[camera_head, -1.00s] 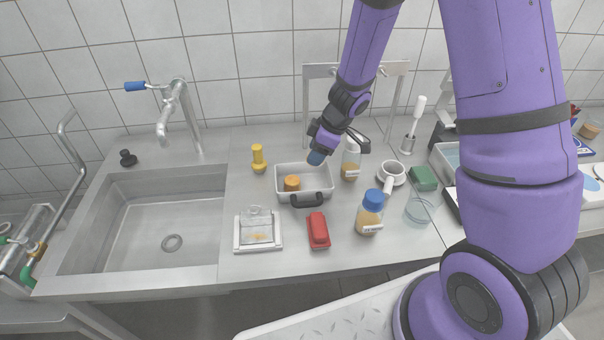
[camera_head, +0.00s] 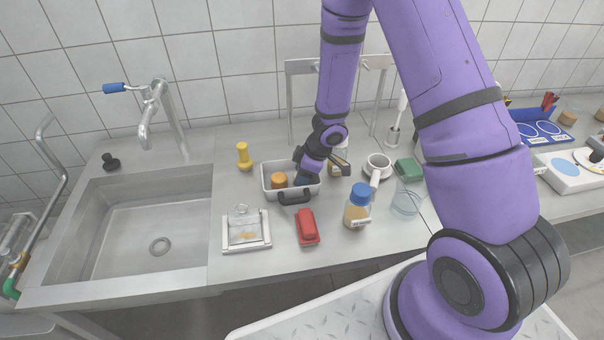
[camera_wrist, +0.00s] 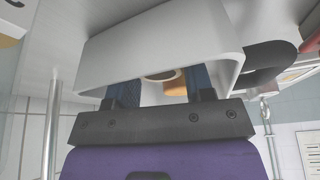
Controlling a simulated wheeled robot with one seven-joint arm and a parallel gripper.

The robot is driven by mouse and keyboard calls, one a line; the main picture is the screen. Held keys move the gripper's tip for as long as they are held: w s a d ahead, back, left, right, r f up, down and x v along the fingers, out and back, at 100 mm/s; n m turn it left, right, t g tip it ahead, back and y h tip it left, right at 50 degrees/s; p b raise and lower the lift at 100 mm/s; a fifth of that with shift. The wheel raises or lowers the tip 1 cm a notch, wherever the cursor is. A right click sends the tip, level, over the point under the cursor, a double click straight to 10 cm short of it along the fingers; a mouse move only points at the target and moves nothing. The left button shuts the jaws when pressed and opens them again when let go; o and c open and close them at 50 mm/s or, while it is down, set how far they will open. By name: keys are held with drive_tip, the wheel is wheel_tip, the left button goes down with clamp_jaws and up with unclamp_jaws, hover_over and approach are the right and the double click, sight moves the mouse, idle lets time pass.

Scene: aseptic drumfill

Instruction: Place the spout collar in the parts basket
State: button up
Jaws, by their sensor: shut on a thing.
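The parts basket (camera_head: 267,187) is a pale grey, open-topped tray with a dark handle at its front, on the steel counter. Its wall fills the upper middle of the wrist view (camera_wrist: 110,58). My gripper (camera_head: 303,179) points down into the basket's right half, its fingertips partly hidden. In the wrist view my dark blue fingers (camera_wrist: 163,86) stand apart inside the basket wall. A small tan ring with a dark centre, apparently the spout collar (camera_wrist: 162,76), shows between them; most of it is hidden. It cannot be made out in the head view.
An orange cylinder (camera_head: 279,180) stands in the basket's left half. Nearby are a yellow fitting (camera_head: 243,157), a red block (camera_head: 307,227), a glass-lidded dish (camera_head: 246,231) and a blue-capped bottle (camera_head: 358,207). Another bottle (camera_head: 341,157) stands close right of my gripper. The sink (camera_head: 140,225) lies left.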

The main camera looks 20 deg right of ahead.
drive_tip(key=shift+f, duration=0.15)
drive_tip(key=o, duration=0.6)
drive_tip(key=v, duration=1.2)
drive_tip(key=s+d+r+m+t+h, duration=0.1)
drive_tip(key=d+r+m+t+h, duration=0.25)
drive_tip(key=r, duration=0.85)
drive_tip(key=d+r+m+t+h, duration=0.3)
drive_tip(key=d+r+m, duration=0.1)
drive_tip(key=r, duration=0.7)
drive_tip(key=s+a+r+m+g, duration=0.1)
drive_tip(key=s+r, duration=0.1)
drive_tip(key=s, duration=0.6)
drive_tip(key=s+a+r+m+g+y, duration=0.1)
drive_tip(key=s+a+r+m, duration=0.1)
drive_tip(key=s, duration=0.6)
drive_tip(key=s+a+r+m+g+y, duration=0.1)
drive_tip(key=s+r, duration=0.3)
drive_tip(key=s, duration=0.4)
drive_tip(key=shift+a+m+y, duration=0.25)
drive_tip(key=shift+a+m, duration=0.3)
drive_tip(key=shift+m, duration=0.1)
